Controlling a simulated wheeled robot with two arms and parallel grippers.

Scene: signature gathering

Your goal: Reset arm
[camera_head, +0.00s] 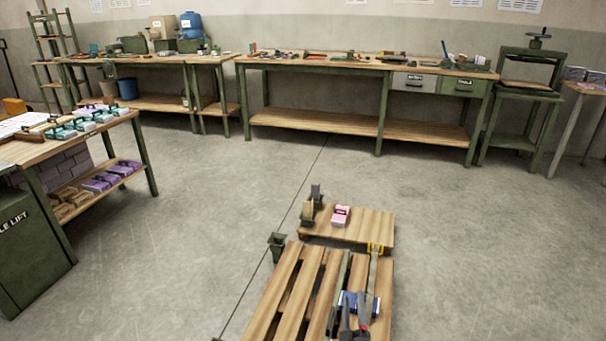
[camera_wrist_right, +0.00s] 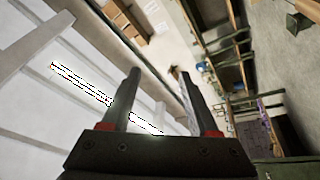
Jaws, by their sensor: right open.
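My right gripper (camera_head: 354,302) comes in at the bottom of the head view, over the wooden pallet (camera_head: 287,295). Its two dark fingers point away from me. In the right wrist view the fingers of the right gripper (camera_wrist_right: 162,75) stand wide apart with nothing between them. A blue item (camera_head: 375,308) shows beside and behind the fingers in the head view; the gripper partly hides it, and I cannot tell whether they touch.
A wooden platform (camera_head: 370,224) with a pink block (camera_head: 341,216) stands just past the pallet. A table (camera_head: 130,120) with several small items stands at the left, beside a green cabinet (camera_head: 30,250). A long workbench (camera_head: 330,66) lines the back wall. Open floor (camera_head: 480,250) lies to the right.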

